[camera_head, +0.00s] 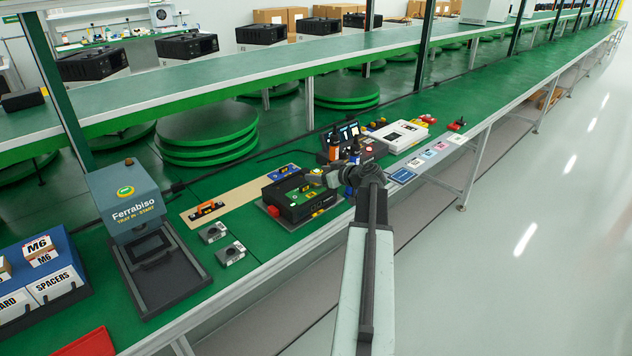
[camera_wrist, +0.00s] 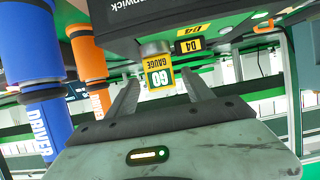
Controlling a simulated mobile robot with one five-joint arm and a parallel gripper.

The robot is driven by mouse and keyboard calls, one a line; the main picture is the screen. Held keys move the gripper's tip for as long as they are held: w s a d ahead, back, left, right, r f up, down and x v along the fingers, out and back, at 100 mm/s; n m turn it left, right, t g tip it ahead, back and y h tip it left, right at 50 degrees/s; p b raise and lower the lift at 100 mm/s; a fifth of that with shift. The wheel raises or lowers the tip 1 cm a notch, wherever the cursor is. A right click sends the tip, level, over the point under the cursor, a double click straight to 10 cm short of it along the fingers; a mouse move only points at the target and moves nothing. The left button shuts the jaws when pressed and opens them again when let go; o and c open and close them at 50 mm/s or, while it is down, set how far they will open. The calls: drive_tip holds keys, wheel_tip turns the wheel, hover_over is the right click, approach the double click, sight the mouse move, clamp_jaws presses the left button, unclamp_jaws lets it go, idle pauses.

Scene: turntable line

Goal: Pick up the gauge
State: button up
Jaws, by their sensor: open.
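The gauge (camera_wrist: 159,74) is a small block with a yellow and green label reading GAUGE and GO, upside down in the wrist view. A grey round part adjoins it, next to the dark box. My gripper (camera_wrist: 160,88) is open, with one finger on each side of the gauge. I cannot tell whether either finger touches it. In the head view my gripper (camera_head: 322,178) is beside the black unit (camera_head: 298,203) on the green bench. I cannot make out the gauge in that view.
A blue driver (camera_wrist: 32,75) and an orange driver (camera_wrist: 89,65) are close on the left in the wrist view. A dark box (camera_wrist: 185,18) with D4 labels spans the top. The Ferrabiso press (camera_head: 128,203) and grey blocks (camera_head: 214,232) stand left of the unit.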

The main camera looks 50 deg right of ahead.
sight(311, 172)
drive_tip(key=b+x, duration=0.1)
drive_tip(key=x, duration=0.3)
drive_tip(key=shift+w+a+f, duration=0.1)
drive_tip(key=shift+w+f, duration=0.05)
drive_tip(key=shift+w, duration=0.05)
clamp_jaws()
wheel_tip(311, 172, up, 4)
drive_tip(key=p, duration=0.3)
drive_tip(key=shift+p, duration=0.4)
drive_tip(key=s+d+r+p, duration=0.1)
drive_tip(key=s+d, duration=0.1)
drive_tip(key=s, duration=1.3)
drive_tip(key=shift+s+d, duration=0.4)
